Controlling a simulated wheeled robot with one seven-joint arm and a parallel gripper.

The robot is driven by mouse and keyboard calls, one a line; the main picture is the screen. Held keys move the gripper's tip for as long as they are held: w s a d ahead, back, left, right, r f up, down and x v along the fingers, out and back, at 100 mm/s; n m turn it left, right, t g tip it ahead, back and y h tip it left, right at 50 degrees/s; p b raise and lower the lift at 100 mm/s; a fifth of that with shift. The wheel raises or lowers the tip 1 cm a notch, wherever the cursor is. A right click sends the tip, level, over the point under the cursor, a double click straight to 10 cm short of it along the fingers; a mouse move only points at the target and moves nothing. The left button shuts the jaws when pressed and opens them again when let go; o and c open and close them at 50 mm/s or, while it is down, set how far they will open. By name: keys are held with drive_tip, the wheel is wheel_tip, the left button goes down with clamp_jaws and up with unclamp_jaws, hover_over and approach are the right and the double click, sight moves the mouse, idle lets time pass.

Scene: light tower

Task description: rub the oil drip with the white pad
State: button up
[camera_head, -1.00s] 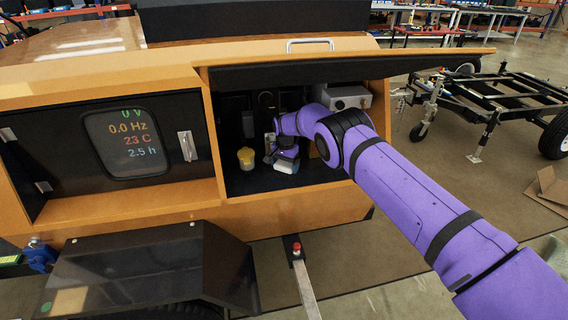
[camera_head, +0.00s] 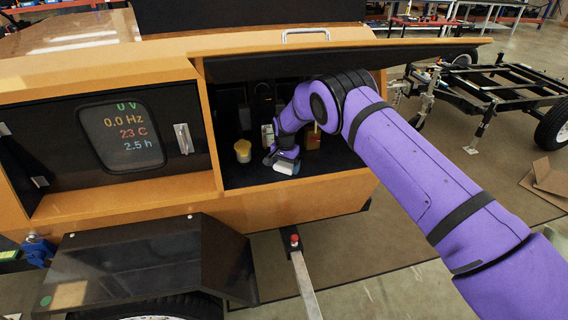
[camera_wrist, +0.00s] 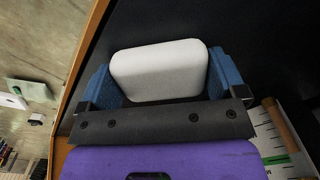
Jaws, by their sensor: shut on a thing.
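The white pad (camera_wrist: 160,70) is held between the blue fingers of my gripper (camera_wrist: 162,75) in the wrist view. In the head view the pad shows small (camera_head: 287,167) under my gripper (camera_head: 284,163), low inside the open compartment, near its floor. I cannot tell whether the pad touches the floor. The oil drip cannot be made out in either view; the dark surface around the pad shows no clear stain.
A jar with a yellow lid (camera_head: 243,149) stands left of my gripper on the compartment floor (camera_head: 238,178). A brown item (camera_head: 313,138) stands behind on the right. The orange front edge (camera_head: 300,194) borders the opening.

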sight(286, 176)
drive_tip(key=shift+s+d+f, duration=0.1)
drive_tip(key=shift+s+d, duration=0.05)
drive_tip(key=shift+s, duration=0.3)
drive_tip(key=shift+s+d+f, duration=0.1)
drive_tip(key=shift+s, duration=0.35)
drive_tip(key=shift+s+d+f, duration=0.1)
drive_tip(key=shift+s+f, duration=0.05)
drive_tip(key=shift+s, duration=0.3)
drive_tip(key=shift+s+d+f, duration=0.1)
drive_tip(key=shift+s+f, duration=0.05)
drive_tip(key=shift+s, duration=0.25)
drive_tip(key=shift+a, duration=0.1)
drive_tip(key=shift+w+a+r, duration=0.15)
drive_tip(key=shift+w+r, duration=0.05)
drive_tip(key=shift+w, duration=0.35)
drive_tip(key=shift+w+a+r, duration=0.1)
drive_tip(key=shift+w+r, duration=0.05)
drive_tip(key=shift+w, duration=0.45)
drive_tip(key=shift+w+a+r, duration=0.15)
drive_tip(key=shift+w+r, duration=0.05)
drive_tip(key=shift+w, duration=0.35)
drive_tip(key=shift+w+a+f, duration=0.1)
drive_tip(key=shift+w+a, duration=0.2)
drive_tip(key=shift+w, duration=0.85)
drive_tip(key=shift+w+a+r, duration=0.1)
drive_tip(key=shift+w+a, duration=0.2)
drive_tip(key=shift+w, duration=0.8)
drive_tip(key=shift+w+a+f, duration=0.1)
drive_tip(key=shift+w+a, duration=0.2)
drive_tip(key=shift+w, duration=0.85)
